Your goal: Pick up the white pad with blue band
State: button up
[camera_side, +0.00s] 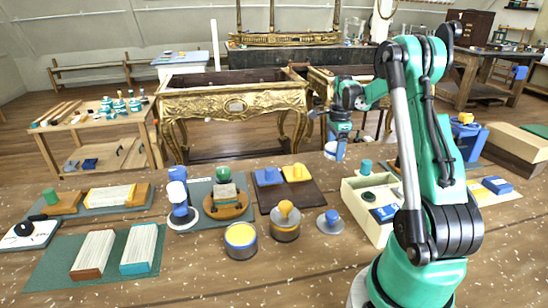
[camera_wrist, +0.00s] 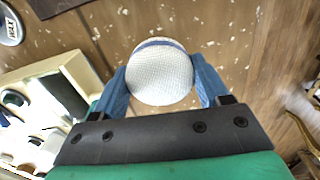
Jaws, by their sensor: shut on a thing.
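The white pad with blue band (camera_wrist: 160,78) is round, with a white textured face and a blue band along its far edge. In the wrist view it sits between the two blue fingers of my gripper (camera_wrist: 162,86), which are shut on its sides. In the side view the pad (camera_side: 334,152) hangs below my gripper (camera_side: 339,141), held in the air above the back of the workbench. The fingers are small and hard to make out in the side view.
A cream divided box (camera_side: 362,210) stands below and right of the gripper. A dark board (camera_side: 290,201) with blue and yellow blocks lies left of it. A white and blue stack (camera_side: 180,200) and a yellow-topped tin (camera_side: 240,237) stand farther left. Bare bench lies in front.

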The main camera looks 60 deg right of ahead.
aim_at(335, 145)
notch_tip(335, 145, up, 15)
jog(key=shift+f, duration=0.1)
jog(key=o, duration=0.6)
jog(key=c, duration=0.5)
jog(key=shift+w+a+f+n, duration=1.4)
jog(key=shift+w+a, duration=1.35)
jog(key=shift+a, duration=1.95)
jog(key=shift+w+a+f+n, duration=1.35)
jog(key=shift+w+a, duration=1.4)
jog(key=shift+a, duration=1.95)
jog(key=shift+w+a+f+n, duration=1)
jog(key=shift+w+a+n, duration=1.25)
jog(key=shift+a, duration=2.45)
jog(key=shift+w+m, duration=0.5)
jog(key=shift+m, duration=0.2)
